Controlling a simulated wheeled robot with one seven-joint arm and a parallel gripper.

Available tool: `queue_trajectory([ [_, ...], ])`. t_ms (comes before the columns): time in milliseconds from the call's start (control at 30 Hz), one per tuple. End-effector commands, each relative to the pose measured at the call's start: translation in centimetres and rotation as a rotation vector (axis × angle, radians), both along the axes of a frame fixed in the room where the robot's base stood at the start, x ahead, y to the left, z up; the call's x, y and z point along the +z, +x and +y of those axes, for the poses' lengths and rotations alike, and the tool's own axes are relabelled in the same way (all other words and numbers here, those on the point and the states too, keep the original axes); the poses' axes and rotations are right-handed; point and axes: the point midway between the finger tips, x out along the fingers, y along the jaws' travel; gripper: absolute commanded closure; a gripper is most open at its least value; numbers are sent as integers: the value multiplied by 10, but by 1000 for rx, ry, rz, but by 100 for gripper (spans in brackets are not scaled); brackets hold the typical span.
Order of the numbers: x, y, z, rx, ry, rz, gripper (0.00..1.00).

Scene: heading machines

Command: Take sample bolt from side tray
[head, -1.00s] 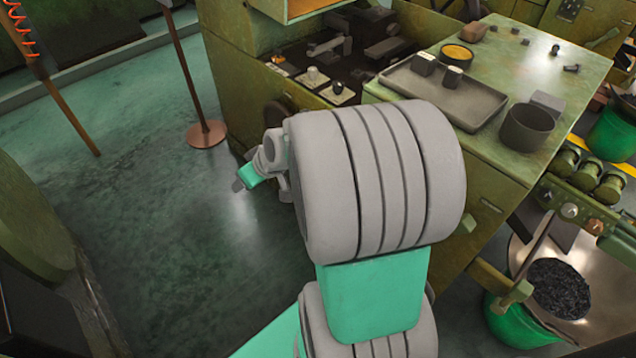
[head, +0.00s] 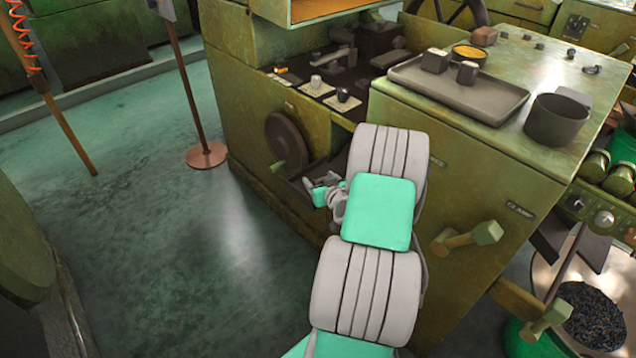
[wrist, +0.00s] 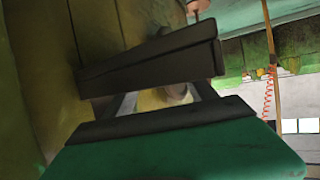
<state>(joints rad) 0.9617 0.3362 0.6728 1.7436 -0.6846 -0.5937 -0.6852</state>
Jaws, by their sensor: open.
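My gripper (head: 316,190) is beside the green machine, below the left edge of its top, with my forearm partly in front of it. In the wrist view my gripper (wrist: 165,92) shows two grey fingers spread apart, with nothing seen held between them. A long dark box-like piece (wrist: 150,60) crosses the view just beyond the fingers. It may be the side tray, but I cannot tell for sure. In the head view a dark ledge lies around my gripper against the machine, largely hidden. I cannot make out the sample bolt there.
A handwheel (head: 284,140) sticks out of the machine left of my gripper. A grey tray (head: 480,98) with two dark blocks and a dark cup (head: 555,120) stand on the machine top. A post with a round base (head: 206,155) stands left. The floor between is clear.

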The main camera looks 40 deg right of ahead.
Motion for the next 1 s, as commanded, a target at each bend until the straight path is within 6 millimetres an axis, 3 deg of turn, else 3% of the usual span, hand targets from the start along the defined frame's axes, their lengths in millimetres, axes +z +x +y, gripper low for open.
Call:
queue_trajectory([
  [133, 0, 0, 0, 0, 0, 0, 36],
  [900, 0, -1, 0, 0, 0, 1, 99],
  [1000, 0, -1, 0, 0, 0, 1, 100],
])
